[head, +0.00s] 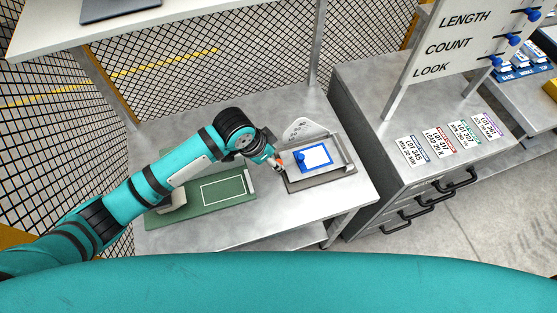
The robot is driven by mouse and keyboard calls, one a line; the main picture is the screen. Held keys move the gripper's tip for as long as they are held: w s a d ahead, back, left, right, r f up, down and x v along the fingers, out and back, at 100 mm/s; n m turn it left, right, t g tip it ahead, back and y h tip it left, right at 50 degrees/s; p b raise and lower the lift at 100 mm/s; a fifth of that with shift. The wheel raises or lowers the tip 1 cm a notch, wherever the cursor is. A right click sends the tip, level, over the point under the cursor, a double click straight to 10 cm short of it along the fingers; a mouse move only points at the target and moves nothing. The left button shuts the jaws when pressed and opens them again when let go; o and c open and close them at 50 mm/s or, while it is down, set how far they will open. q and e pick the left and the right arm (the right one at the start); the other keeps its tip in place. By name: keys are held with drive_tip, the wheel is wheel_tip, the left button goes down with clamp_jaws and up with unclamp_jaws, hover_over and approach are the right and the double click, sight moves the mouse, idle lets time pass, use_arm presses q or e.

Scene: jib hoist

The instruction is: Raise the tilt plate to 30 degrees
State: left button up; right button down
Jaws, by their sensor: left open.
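The tilt plate (329,151) is a light grey plate with a blue-framed white card (319,158) on its face. It sits on a low base at the right end of the grey table, and its exact angle is hard to read. A pale panel with small markings (300,130) stands at its far left side. My left gripper (277,163) is at the left edge of the plate, open; I cannot tell whether it touches. A blue knob (299,157) shows on the plate by the card. My right gripper is not in view.
A green mat (235,193) with a white outline lies left of the plate, partly under my left arm. A grey drawer cabinet (440,165) with several lot cards stands to the right, below a LENGTH, COUNT, LOOK sign (462,42). A mesh fence (190,55) runs behind.

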use_arm(q)
drive_tip(key=x, duration=0.4)
drive_tip(key=shift+d, duration=0.1)
drive_tip(key=shift+d+f, duration=0.1)
drive_tip(key=shift+f, duration=0.25)
drive_tip(key=shift+w+f, duration=0.1)
drive_tip(key=shift+f, duration=0.15)
drive_tip(key=c, duration=0.8)
clamp_jaws()
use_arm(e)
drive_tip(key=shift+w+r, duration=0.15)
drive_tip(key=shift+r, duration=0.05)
